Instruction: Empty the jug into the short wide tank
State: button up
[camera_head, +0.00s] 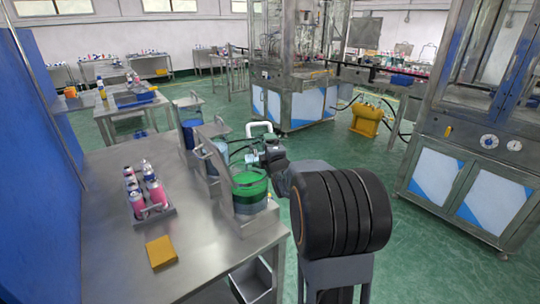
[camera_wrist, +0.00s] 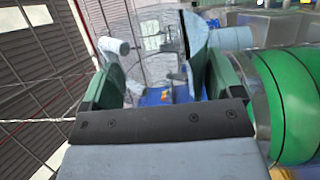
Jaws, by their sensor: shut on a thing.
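The clear jug (camera_wrist: 155,50) is between my gripper's green fingers in the wrist view. Its white handle (camera_head: 260,127) sticks up in the head view, so the jug looks tipped well over. My gripper (camera_head: 260,157) is shut on the jug, above and just behind the green-banded tank. That clear, wide tank (camera_head: 249,192) stands at the near end of a steel stand, and its green band (camera_wrist: 295,100) fills the right of the wrist view. The jug's mouth and what it holds cannot be made out. A blue tank (camera_head: 190,134) stands farther back.
A tray (camera_head: 155,214) of pink and white bottles and a yellow sponge (camera_head: 161,252) lie on the steel table (camera_head: 110,260). A blue panel (camera_head: 35,150) bounds the left. Steel machines stand at the back and right.

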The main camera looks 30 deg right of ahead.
jog(key=shift+w+a+r+n+b, duration=0.1)
jog(key=shift+a+r+n+b, duration=0.35)
jog(key=shift+n+b, duration=0.55)
jog(key=shift+w+a+r+n+b, duration=0.1)
jog(key=shift+a+r+n+b, duration=0.35)
jog(key=shift+b, duration=0.8)
jog(key=shift+d+r+n, duration=0.1)
jog(key=shift+n, duration=0.15)
jog(key=shift+s+d+f+m+b, duration=0.1)
jog(key=shift+d+f+m+b, duration=0.2)
jog(key=shift+m, duration=0.3)
jog(key=shift+s+d+f+m, duration=0.15)
jog(key=shift+d+m, duration=0.1)
jog(key=shift+m, duration=0.35)
jog(key=shift+s+d+f+m, duration=0.1)
jog(key=shift+d+m, duration=0.15)
jog(key=shift+m, duration=0.35)
jog(key=m, duration=0.1)
jog(key=d+m, duration=0.1)
jog(key=m, duration=0.1)
jog(key=shift+s+r+m, duration=0.1)
jog(key=shift+s+m, duration=0.05)
jog(key=shift+m, duration=0.15)
